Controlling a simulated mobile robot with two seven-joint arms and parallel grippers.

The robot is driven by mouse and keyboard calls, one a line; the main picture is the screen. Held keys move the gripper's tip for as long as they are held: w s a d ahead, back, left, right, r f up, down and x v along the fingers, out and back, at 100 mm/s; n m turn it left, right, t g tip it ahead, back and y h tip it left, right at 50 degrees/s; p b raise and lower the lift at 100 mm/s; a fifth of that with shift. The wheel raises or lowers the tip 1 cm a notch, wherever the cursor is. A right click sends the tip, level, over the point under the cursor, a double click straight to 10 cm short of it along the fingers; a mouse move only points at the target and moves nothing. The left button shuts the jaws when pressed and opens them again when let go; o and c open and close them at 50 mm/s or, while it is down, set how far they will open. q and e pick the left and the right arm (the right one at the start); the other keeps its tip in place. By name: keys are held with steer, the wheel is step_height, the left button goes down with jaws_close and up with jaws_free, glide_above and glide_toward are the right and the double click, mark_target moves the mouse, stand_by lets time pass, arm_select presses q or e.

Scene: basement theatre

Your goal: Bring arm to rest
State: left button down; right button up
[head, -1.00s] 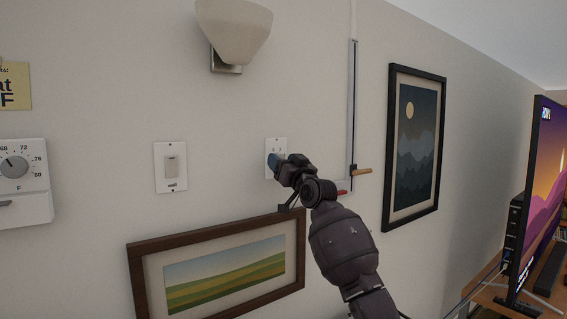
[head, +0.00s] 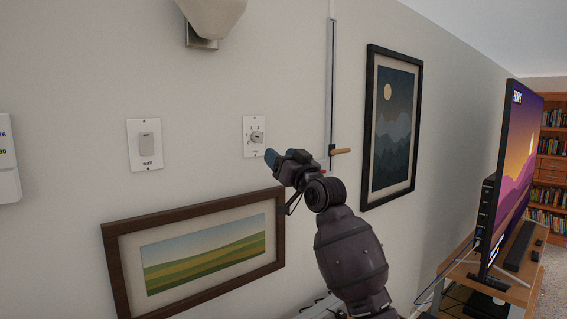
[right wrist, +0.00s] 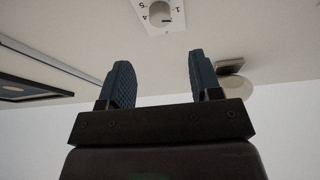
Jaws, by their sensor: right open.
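My right arm (head: 350,250) rises from the bottom of the head view, and its gripper (head: 271,158) is just below and right of a white wall plate with a knob (head: 255,136). In the right wrist view the gripper (right wrist: 158,82) is open, with nothing between its two blue fingers. The knob plate shows beyond the fingertips there (right wrist: 160,14), apart from them. My left gripper is not in view.
A white switch plate (head: 145,146) is on the wall to the left. A framed landscape (head: 205,252) hangs below, and a framed mountain picture (head: 391,125) to the right. A vertical rail with a wooden handle (head: 341,152) is close by. A television (head: 508,185) stands at right.

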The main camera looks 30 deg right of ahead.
steer(key=shift+s+f, duration=0.1)
steer(key=shift+s, duration=0.25)
stand_by(0.3)
steer(key=s+a+f+g, duration=0.25)
steer(key=s+f, duration=0.25)
steer(key=f, duration=0.6)
steer(key=s+a+f+n+g+h, duration=0.15)
steer(key=s+f+g, duration=0.3)
steer(key=f, duration=0.65)
steer(key=s+a+f+g, duration=0.2)
steer(key=s+f, duration=0.3)
steer(key=f, duration=0.7)
steer(key=s+a+f+g, duration=0.2)
steer(key=s+f+g, duration=0.15)
steer(key=s, duration=0.65)
steer(key=s+a+f+m+g, duration=0.1)
steer(key=s+a+f+g, duration=0.3)
steer(key=s, duration=0.6)
steer(key=s+d+f+g, duration=0.1)
steer(key=s+f+g, duration=0.1)
steer(key=s+f, duration=0.5)
steer(key=w+f+t, duration=0.5)
steer(key=f+t, duration=0.3)
steer(key=f, duration=0.1)
steer(key=shift+a+f+n, duration=0.15)
steer(key=shift+f+n, duration=0.1)
steer(key=shift+n, duration=0.1)
